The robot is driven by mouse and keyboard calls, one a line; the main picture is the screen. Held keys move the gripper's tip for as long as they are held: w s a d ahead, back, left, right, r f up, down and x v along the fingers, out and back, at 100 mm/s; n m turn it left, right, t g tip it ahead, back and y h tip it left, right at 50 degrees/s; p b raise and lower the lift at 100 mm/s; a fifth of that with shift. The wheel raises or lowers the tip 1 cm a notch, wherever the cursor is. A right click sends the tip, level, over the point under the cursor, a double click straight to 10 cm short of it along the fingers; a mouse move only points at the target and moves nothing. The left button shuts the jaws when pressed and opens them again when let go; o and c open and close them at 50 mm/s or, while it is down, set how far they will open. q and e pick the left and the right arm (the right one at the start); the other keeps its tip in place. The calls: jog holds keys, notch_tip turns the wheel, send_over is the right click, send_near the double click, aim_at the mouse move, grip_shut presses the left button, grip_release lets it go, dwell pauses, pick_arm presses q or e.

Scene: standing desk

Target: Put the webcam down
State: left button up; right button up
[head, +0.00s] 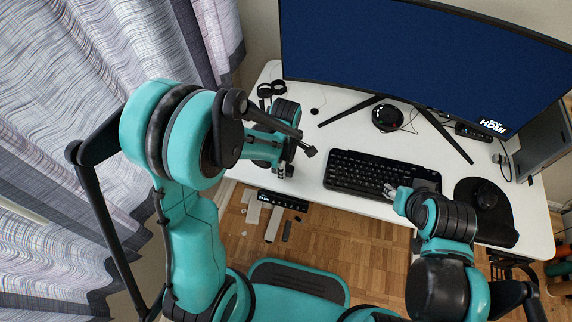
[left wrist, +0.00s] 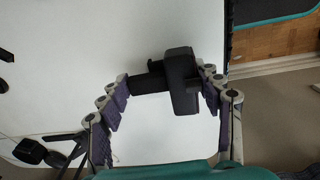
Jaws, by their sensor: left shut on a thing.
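The webcam (left wrist: 181,80) is a small black block with a bar-like part, seen in the left wrist view between the finger pads. My left gripper (left wrist: 165,88) is shut on it, one finger on each side, above the white desk top. In the head view my left gripper (head: 285,170) is over the left front part of the desk, left of the keyboard; the webcam cannot be made out clearly there. I cannot tell whether the webcam touches the desk. My right gripper (head: 390,190) is over the right front part of the keyboard; its fingers are too small to judge.
The white desk (head: 345,132) holds a black keyboard (head: 355,172), a mouse (head: 486,196) on a dark mat (head: 500,232), and a wide monitor (head: 400,55) on splayed legs. Headphones (head: 265,91) lie at the back left. Bare desk shows between keyboard and monitor.

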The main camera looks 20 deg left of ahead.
pick_arm(q)
jog(key=shift+r, duration=0.1)
jog(key=o, duration=1.2)
jog(key=shift+o, duration=0.2)
